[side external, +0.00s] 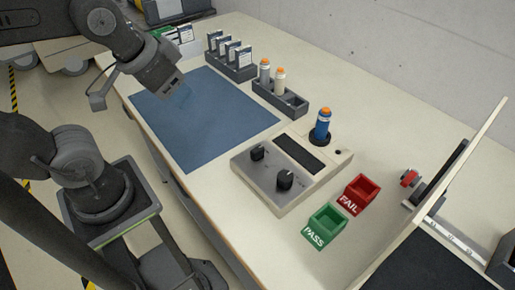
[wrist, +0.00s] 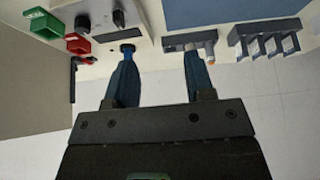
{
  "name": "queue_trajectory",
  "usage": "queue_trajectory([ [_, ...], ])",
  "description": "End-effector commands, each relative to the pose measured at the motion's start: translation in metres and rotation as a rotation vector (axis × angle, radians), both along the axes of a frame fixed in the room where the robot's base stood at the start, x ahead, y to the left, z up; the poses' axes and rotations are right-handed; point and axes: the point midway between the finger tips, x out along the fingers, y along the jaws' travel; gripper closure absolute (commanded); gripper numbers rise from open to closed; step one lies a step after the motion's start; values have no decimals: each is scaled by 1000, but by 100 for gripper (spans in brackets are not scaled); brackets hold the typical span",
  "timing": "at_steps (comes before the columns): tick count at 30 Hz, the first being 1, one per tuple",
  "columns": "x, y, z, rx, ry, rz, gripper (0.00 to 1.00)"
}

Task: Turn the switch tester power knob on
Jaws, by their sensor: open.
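The switch tester (side external: 294,167) is a beige-grey box on the table, with a dark display and two black knobs on its face. One knob (side external: 257,152) is nearer the mat and the other knob (side external: 285,179) is nearer the green bin; I cannot read which is the power knob. A blue bottle with an orange cap (side external: 322,124) stands upright in a round dark socket at the tester's back. My gripper (side external: 183,92) is above the blue mat, left of the tester and apart from it. In the wrist view my gripper (wrist: 158,58) is open and empty, with the tester (wrist: 145,31) beyond its left finger.
A green PASS bin (side external: 327,227) and a red FAIL bin (side external: 361,194) stand right of the tester. A grey holder (side external: 296,102) with bottles and a rack (side external: 242,72) of cards line the back. The blue mat (side external: 205,130) is clear. A pale upright panel (side external: 440,187) stands at right.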

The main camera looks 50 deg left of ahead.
Motion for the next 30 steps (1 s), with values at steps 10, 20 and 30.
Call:
queue_trajectory([
  [10,49,-18,-4,-400,299,625,40],
  [20,105,-33,-20,-666,647,1355,40],
  [30,111,-44,-44,-683,696,1455,40],
])
